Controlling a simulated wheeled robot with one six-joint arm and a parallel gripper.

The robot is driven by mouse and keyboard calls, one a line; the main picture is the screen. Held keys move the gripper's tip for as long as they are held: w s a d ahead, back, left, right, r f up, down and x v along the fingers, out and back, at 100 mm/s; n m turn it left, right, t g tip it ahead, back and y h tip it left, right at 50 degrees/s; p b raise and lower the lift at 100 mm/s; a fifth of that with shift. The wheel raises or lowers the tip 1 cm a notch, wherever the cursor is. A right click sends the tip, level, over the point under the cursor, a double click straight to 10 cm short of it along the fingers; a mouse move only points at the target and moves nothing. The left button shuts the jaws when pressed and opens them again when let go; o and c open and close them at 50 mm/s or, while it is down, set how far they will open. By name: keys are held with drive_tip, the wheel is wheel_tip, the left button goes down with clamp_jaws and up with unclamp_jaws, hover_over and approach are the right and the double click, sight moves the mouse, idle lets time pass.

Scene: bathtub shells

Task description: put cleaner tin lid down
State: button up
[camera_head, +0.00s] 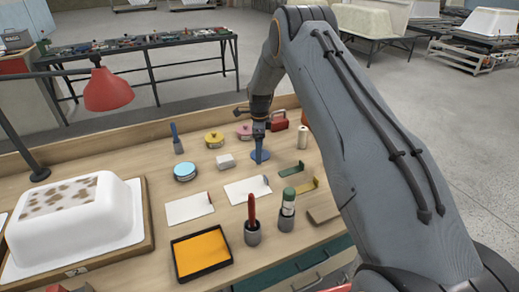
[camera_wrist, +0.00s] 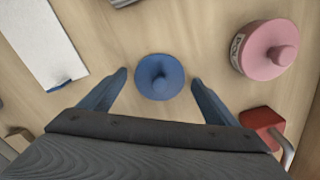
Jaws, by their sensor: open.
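A round blue lid with a central knob (camera_wrist: 159,78) lies flat on the wooden bench top. My gripper (camera_wrist: 158,80) is open, with one finger on each side of the lid and a visible gap to both. In the head view my gripper (camera_head: 260,147) points down over the blue lid (camera_head: 261,158). A blue tin with a light blue, knobless top (camera_head: 185,172) stands to the left. Whether the fingertips touch the bench cannot be told.
A pink tin (camera_wrist: 266,47) and a red box with a metal handle (camera_wrist: 263,125) stand close by. A yellow tin (camera_head: 214,140), a white block (camera_head: 226,161) and white sheets (camera_head: 189,207) lie around. Two dark cups with tools stand in front, beside an orange tray (camera_head: 202,252).

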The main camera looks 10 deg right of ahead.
wheel_tip(320, 180, up, 12)
drive_tip(key=b, duration=0.4)
drive_tip(key=s+n, duration=1)
drive_tip(key=s, duration=0.9)
drive_tip(key=s+r+n+t, duration=0.1)
drive_tip(key=s+n, duration=1)
drive_tip(key=s, duration=0.9)
drive_tip(key=shift+r, duration=0.3)
